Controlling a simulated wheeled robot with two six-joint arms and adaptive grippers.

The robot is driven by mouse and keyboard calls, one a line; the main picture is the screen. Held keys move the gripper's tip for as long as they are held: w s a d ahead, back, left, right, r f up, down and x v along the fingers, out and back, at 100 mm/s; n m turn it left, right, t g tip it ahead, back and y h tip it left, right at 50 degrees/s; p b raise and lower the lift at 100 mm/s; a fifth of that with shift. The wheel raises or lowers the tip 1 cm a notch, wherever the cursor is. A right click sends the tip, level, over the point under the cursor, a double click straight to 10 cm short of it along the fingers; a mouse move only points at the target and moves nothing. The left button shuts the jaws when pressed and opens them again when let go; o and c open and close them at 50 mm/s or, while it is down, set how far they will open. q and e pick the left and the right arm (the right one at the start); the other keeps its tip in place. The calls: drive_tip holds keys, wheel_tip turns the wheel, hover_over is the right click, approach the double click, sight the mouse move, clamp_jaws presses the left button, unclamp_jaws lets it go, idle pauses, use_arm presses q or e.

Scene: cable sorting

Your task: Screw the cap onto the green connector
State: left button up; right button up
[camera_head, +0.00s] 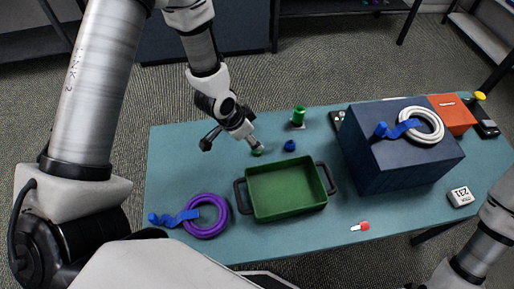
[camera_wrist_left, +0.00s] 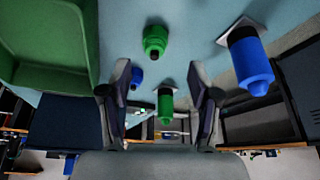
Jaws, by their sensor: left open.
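The green connector (camera_head: 299,115) stands upright on a small white base near the table's back edge; it also shows between my fingers in the left wrist view (camera_wrist_left: 165,104). A small green cap (camera_head: 257,152) lies on the table at my left gripper's tip, partly hidden; it shows whole in the left wrist view (camera_wrist_left: 155,41). My left gripper (camera_head: 253,143) is open, and its two fingers (camera_wrist_left: 158,72) are apart with nothing clearly held between them. My right gripper is out of view.
A blue cap (camera_head: 290,146) lies right of the green cap. A green tray (camera_head: 285,212) is in front. A blue connector (camera_wrist_left: 250,62) stands on a white base. A dark blue box (camera_head: 398,165) blocks the right side. A purple cable coil (camera_head: 222,216) lies front left.

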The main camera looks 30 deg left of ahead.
use_arm(q)
drive_tip(key=x, duration=0.5)
drive_tip(key=shift+s+d+f, duration=0.1)
drive_tip(key=shift+d+f, duration=0.1)
drive_tip(key=shift+d, duration=0.15)
drive_tip(key=c, duration=0.9)
